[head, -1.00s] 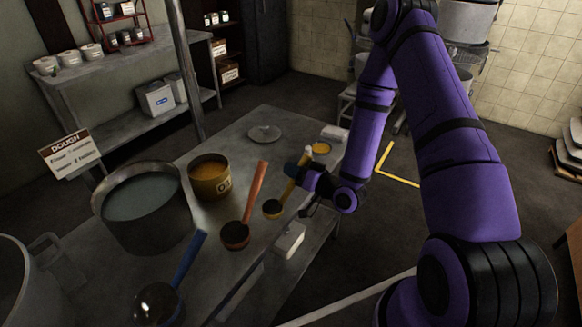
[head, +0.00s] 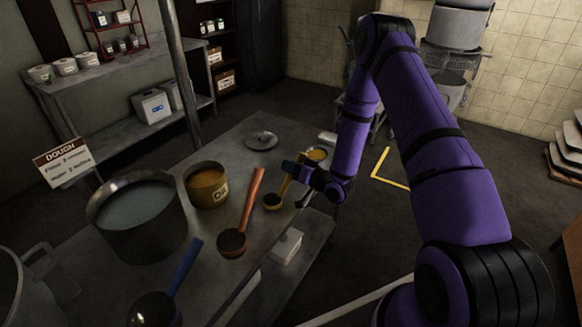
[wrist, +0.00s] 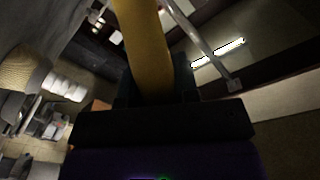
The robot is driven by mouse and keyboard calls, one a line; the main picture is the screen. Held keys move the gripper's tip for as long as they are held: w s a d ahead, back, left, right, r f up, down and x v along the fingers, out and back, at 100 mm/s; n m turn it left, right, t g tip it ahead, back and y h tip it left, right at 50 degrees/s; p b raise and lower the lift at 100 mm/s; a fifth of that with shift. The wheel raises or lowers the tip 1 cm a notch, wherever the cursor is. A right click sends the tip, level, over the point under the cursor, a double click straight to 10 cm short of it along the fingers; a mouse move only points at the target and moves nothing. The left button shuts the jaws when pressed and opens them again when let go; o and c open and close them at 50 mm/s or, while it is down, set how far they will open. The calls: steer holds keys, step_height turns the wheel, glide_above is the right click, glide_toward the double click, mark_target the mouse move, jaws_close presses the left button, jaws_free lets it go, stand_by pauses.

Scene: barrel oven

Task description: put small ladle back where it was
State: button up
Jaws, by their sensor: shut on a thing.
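The small ladle has a yellow handle (head: 286,186) and a dark round bowl (head: 272,201). It appears at the right side of the metal table (head: 228,150) in the head view. My gripper (head: 297,168) is shut on the upper part of the handle. In the wrist view, the yellow handle (wrist: 144,45) runs up from between the fingers (wrist: 155,90). The bowl is out of the wrist view. I cannot tell whether the bowl touches the table.
An orange-handled ladle (head: 232,240) and a blue-handled ladle (head: 153,308) lie nearer.

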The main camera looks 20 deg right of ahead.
steer(key=shift+f, duration=0.15)
steer(key=o, duration=1)
